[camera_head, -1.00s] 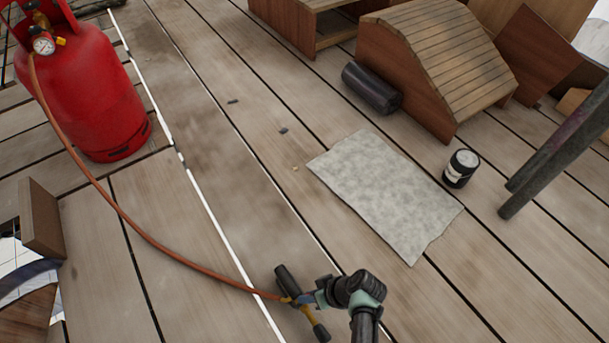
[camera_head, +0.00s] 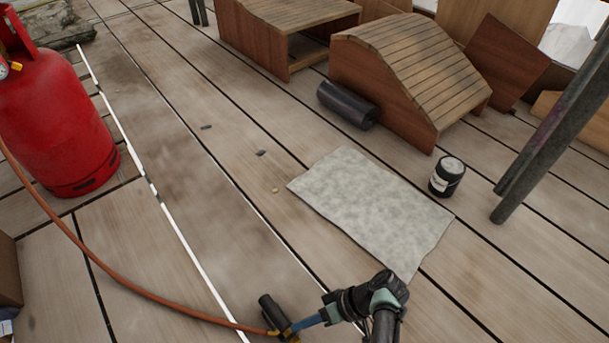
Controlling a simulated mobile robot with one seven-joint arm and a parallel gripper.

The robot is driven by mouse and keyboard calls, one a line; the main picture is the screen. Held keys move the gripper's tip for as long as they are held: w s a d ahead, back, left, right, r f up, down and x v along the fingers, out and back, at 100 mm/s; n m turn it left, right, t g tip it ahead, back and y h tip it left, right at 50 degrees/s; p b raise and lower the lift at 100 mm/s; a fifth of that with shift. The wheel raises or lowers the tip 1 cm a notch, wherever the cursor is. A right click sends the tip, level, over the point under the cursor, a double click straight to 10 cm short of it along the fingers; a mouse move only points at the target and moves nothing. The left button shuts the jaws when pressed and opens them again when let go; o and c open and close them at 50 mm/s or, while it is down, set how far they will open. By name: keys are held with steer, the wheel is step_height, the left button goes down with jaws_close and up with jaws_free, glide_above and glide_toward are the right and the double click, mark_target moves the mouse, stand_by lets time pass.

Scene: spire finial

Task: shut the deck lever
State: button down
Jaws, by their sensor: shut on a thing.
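My gripper (camera_head: 294,327) is at the bottom of the head view, low over the deck boards. It is shut on a torch (camera_head: 270,309) with a black tube and a yellow-brass part, partly cut off by the bottom edge. An orange-brown hose (camera_head: 110,282) runs from the torch to a red gas cylinder (camera_head: 55,120) standing upright at the left. A bit of the cylinder's gauge shows at the left edge. I cannot make out a separate deck lever; one on the torch or cylinder would be too small or hidden.
A grey sheet (camera_head: 372,212) lies flat on the deck, with a dark tin (camera_head: 447,177) to its right. A black roll (camera_head: 348,105) lies beside a curved slatted wooden piece (camera_head: 425,70). Dark poles (camera_head: 545,140) slant at the right. Bare boards lie between cylinder and sheet.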

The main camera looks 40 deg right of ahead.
steer(key=shift+f, duration=0.1)
steer(key=c, duration=0.8)
jaws_free()
steer(key=p+v, duration=0.5)
steer(key=v, duration=0.8)
steer(key=shift+p, duration=0.4)
steer(key=shift+w, duration=0.1)
